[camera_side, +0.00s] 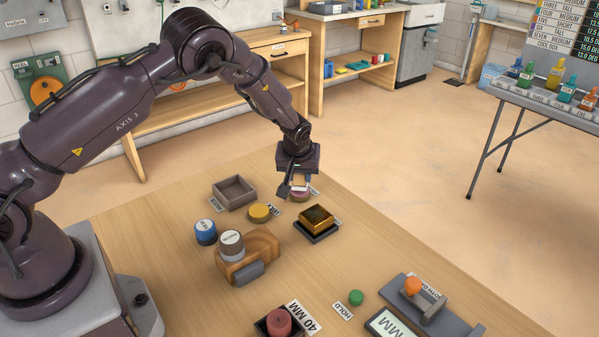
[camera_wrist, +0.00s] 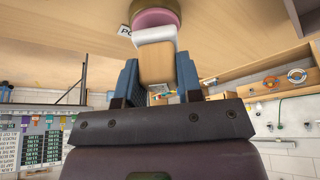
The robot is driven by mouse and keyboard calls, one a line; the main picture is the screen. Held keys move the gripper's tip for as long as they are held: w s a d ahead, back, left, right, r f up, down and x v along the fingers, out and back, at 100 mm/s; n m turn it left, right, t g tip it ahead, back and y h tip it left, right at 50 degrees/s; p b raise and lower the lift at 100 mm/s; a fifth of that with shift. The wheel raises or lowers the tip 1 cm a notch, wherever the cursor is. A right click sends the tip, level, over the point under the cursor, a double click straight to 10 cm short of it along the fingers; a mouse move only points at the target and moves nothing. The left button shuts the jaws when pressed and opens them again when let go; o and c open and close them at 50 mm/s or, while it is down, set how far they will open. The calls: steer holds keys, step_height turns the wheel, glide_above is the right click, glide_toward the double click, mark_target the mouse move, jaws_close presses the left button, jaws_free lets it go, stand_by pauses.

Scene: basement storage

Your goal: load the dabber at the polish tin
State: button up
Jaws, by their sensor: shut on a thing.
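My gripper (camera_wrist: 159,82) is shut on the dabber, a small wooden block with a white pad (camera_wrist: 155,35). The block sits between the two blue fingers in the wrist view. In the side view my gripper (camera_side: 298,182) points down over the polish tin (camera_side: 300,195), a round tin with a pinkish-purple top. The tin (camera_wrist: 155,17) also shows in the wrist view, just beyond the white pad. The pad overlaps the tin's top there; I cannot tell whether they touch. The tin's label is partly hidden.
A yellow wax tin (camera_side: 260,212) and an open grey tray (camera_side: 234,191) stand left of the polish tin. A gold block (camera_side: 316,216) sits on a dark base nearer the camera. A wooden holder (camera_side: 262,243) and a blue canister (camera_side: 205,232) stand farther left.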

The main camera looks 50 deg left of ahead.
steer(key=shift+f, duration=0.55)
stand_by(0.7)
steer(key=shift+r, duration=3.55)
